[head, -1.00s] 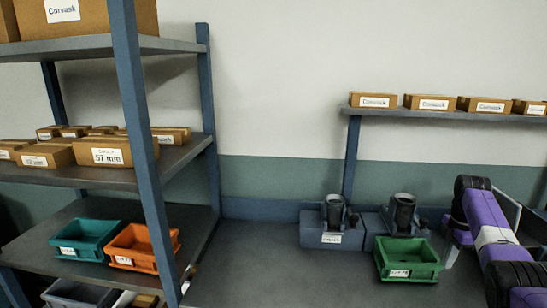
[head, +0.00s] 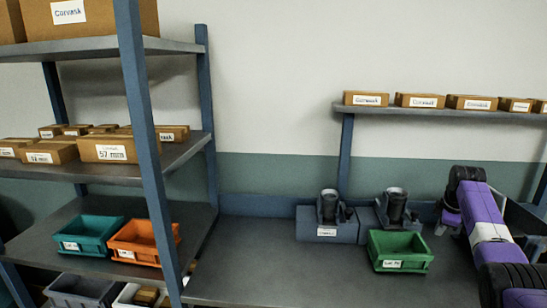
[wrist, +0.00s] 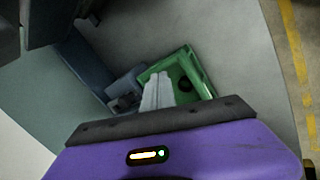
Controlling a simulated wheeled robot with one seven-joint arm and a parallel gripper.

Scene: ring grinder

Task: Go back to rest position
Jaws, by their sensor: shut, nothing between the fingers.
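My gripper (wrist: 158,84) shows in the wrist view with its pale fingers together and nothing between them. In that picture the fingers overlap the green bin (wrist: 207,68), and I cannot tell their height above it. A dark round thing (wrist: 186,84) shows inside the bin beside the fingers. In the head view my purple arm (head: 475,210) is at the right edge, and the gripper itself is out of that view. The green bin (head: 399,253) stands on the grey bench (head: 290,267), left of my arm.
Two grinder-like machines (head: 327,225) stand behind the green bin. A shelf rack (head: 148,150) at left holds cartons, a teal bin (head: 88,237) and an orange bin (head: 144,243). A wall shelf (head: 430,108) carries several cartons. The bench's left part is clear.

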